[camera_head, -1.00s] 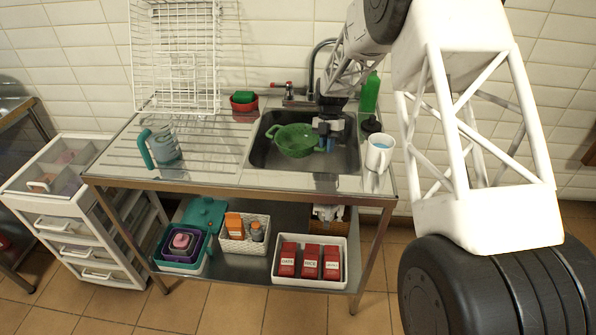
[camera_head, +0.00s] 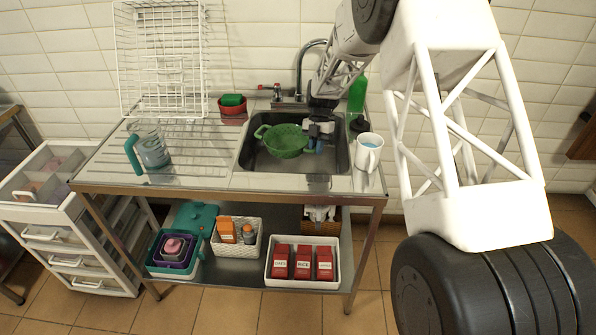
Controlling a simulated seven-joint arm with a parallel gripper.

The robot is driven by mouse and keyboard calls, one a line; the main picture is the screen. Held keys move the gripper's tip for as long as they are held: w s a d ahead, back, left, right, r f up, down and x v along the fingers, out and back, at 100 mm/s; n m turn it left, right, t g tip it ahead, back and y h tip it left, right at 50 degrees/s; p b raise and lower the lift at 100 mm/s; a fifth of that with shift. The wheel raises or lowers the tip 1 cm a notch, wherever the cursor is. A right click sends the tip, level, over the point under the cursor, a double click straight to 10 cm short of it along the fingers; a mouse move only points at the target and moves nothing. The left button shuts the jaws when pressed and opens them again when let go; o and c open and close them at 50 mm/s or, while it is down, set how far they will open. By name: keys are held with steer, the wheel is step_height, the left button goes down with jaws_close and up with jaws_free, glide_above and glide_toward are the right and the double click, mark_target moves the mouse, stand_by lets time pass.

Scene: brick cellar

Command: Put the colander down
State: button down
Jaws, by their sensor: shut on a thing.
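The green colander (camera_head: 284,141) is in or just over the steel sink basin (camera_head: 262,163), in its left and middle part. I cannot tell whether its base touches the basin floor. My gripper (camera_head: 311,143) is at the colander's right side, shut on its right rim or handle. The fingertips are small and partly hidden in this view. The colander looks about upright, opening upward.
A white mug (camera_head: 368,152) stands right of the sink, with a green bottle (camera_head: 357,95) behind it. The tap (camera_head: 301,72) is behind the basin. The drainboard has free room.

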steer(key=shift+f, duration=3.05)
steer(key=shift+f, duration=1.75)
steer(key=c, duration=1.1)
jaws_free()
steer(key=shift+r, duration=0.1)
steer(key=v, duration=1.2)
